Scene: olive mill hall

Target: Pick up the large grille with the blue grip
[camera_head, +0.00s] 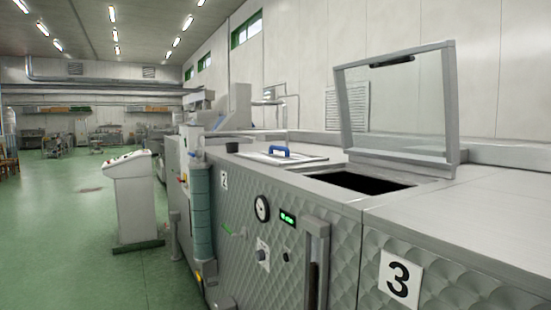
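The large grille (307,158) is a light, flat panel with a blue grip (287,150) standing up from it. It lies flat on top of the steel machine (243,178), on the section marked 2, left of an open hatch. Whether the grille covers an opening cannot be told from here. Nothing touches the grip. Neither of my grippers shows in the head view.
A framed clear lid (397,105) stands raised behind a dark open hatch (358,183). A small dark cup-like part (232,147) sits left of the grille. A control console (133,198) stands on the green floor (60,235), which is clear at the left.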

